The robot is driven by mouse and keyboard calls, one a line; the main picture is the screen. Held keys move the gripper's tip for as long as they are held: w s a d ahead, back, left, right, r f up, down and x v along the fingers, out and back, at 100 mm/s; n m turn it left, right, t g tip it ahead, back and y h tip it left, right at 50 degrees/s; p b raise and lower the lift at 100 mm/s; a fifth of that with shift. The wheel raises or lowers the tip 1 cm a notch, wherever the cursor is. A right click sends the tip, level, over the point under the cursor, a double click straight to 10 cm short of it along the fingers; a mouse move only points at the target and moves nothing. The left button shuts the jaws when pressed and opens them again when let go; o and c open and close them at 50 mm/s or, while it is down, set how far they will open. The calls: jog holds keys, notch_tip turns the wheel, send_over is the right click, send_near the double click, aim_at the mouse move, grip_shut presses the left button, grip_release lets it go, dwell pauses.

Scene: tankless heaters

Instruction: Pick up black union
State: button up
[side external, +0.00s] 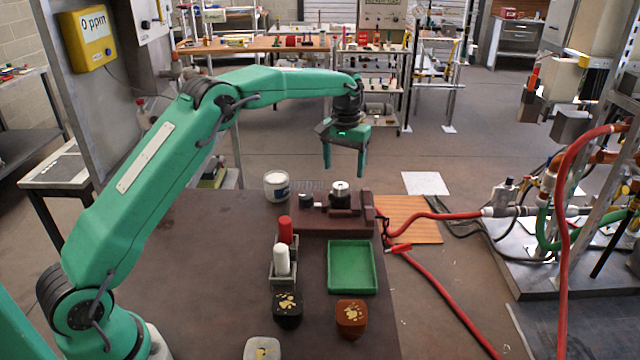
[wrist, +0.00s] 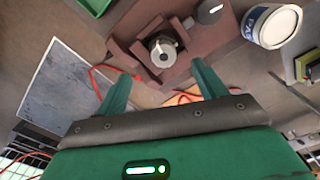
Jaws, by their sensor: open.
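A dark round fitting with a silver ringed top (side external: 340,189), which looks like the black union, sits upright in a brown vise-like block (side external: 315,222). It also shows in the wrist view (wrist: 163,51) between the block's jaws. A smaller dark cylinder (side external: 306,202) stands at the left of the block, and in the wrist view (wrist: 209,12) it is at the top right. My gripper (side external: 345,172) is open and empty above the block, fingers pointing down. In the wrist view my fingertips (wrist: 160,72) are spread on either side, short of the fitting and apart from it.
A white labelled tub (side external: 277,187) stands left of the block. A green tray (side external: 352,267), red and white bottles (side external: 285,230) in a grey holder, and black (side external: 288,310) and brown (side external: 351,318) containers are nearer the front. Red hoses (side external: 440,217) run at the right. The table's left is clear.

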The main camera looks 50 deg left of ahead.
aim_at(341, 185)
jog(key=shift+f, duration=1.3)
jog(key=shift+s+a+f, duration=0.1)
jog(key=shift+a+f, duration=0.05)
jog(key=shift+f, duration=1.15)
jog(key=shift+a+f, duration=0.15)
jog(key=shift+f, duration=1.15)
jog(key=shift+r, duration=0.1)
grip_shut()
jog(key=shift+r, duration=0.15)
